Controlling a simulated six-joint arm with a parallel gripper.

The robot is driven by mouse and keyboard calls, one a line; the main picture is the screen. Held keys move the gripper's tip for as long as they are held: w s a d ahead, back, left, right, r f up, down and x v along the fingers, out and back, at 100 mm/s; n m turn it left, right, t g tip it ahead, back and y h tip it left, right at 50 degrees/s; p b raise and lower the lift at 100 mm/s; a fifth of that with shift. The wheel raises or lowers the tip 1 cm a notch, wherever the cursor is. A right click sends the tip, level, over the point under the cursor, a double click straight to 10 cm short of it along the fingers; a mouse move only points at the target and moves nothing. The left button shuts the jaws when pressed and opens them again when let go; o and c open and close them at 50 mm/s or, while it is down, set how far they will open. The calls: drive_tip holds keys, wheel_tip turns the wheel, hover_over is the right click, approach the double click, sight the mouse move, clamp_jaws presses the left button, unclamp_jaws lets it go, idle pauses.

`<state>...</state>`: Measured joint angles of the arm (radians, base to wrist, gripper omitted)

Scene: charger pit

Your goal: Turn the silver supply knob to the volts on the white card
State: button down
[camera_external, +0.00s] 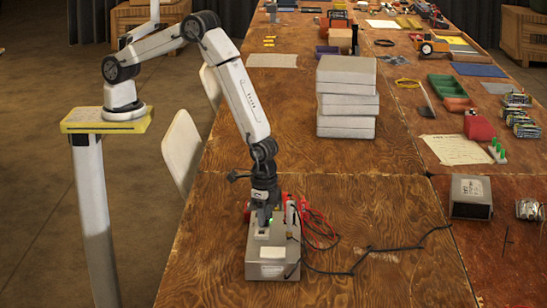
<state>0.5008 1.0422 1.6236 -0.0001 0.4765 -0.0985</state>
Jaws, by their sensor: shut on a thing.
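The grey supply box (256,262) stands on the near wooden table. My gripper (264,221) points straight down at the box's top, toward its far end. It is shut on what appears to be the silver knob, which the fingers hide almost fully. A small white card (272,252) lies on the near part of the box's top. Its writing is too small to read. A small green light (271,219) shows beside the fingers. The knob's angle and any volts reading cannot be made out.
Red leads (319,228) and red parts sit behind and right of the box. A black cable (385,251) runs right across the table. A stack of white boxes (347,97) stands farther back. A grey metal box (471,196) is at the right. Bare table lies left and front.

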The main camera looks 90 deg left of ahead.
drive_tip(key=shift+n, duration=1.4)
drive_tip(key=shift+c, duration=2.1)
unclamp_jaws()
drive_tip(key=shift+r, duration=3.95)
